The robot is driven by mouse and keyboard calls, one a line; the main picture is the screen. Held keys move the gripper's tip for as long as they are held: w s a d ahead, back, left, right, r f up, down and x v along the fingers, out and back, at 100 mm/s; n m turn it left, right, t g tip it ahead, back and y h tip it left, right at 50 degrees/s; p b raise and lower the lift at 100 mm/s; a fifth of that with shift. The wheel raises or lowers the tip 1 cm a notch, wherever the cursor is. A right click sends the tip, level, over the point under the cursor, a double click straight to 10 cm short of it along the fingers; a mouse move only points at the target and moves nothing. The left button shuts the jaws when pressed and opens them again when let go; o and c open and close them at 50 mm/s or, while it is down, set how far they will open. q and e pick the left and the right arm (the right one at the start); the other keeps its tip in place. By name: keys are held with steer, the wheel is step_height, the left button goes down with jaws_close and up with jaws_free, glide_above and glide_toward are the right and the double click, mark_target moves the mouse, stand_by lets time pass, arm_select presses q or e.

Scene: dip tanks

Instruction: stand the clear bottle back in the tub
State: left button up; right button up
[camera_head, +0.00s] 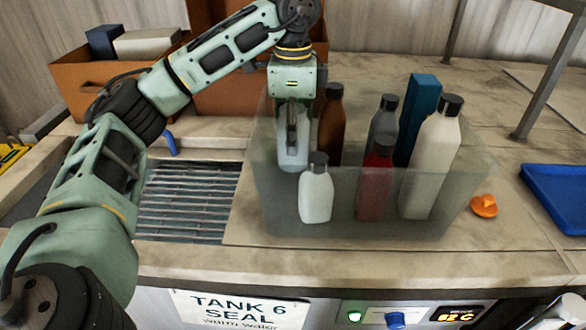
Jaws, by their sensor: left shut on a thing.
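The translucent tub (275,205) stands on the bench right of the grated tank. My left gripper (292,125) points down over the tub's left part. It is shut on a pale, clear-looking bottle (291,155), which hangs about upright among the other bottles. The gripper hides the bottle's top. I cannot tell whether its base touches the tub floor. A small white bottle (316,195) with a dark cap stands just in front of it and overlaps its lower right edge. My right gripper is not in view.
Close by in the tub are a brown bottle (331,125), a grey bottle (382,122), a red bottle (374,185), a blue box (417,115) and a tall white bottle (432,160). An orange piece (484,206) and a blue tray (560,195) lie to the right.

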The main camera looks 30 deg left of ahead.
mark_target(293, 158)
arm_select(q)
steer(key=shift+f+p, duration=0.35)
steer(key=shift+f, duration=2.95)
steer(key=o, duration=1.6)
steer(key=shift+f, duration=0.15)
steer(key=shift+c, duration=0.2)
step_height(293, 158, up, 12)
steer(key=shift+r, duration=0.2)
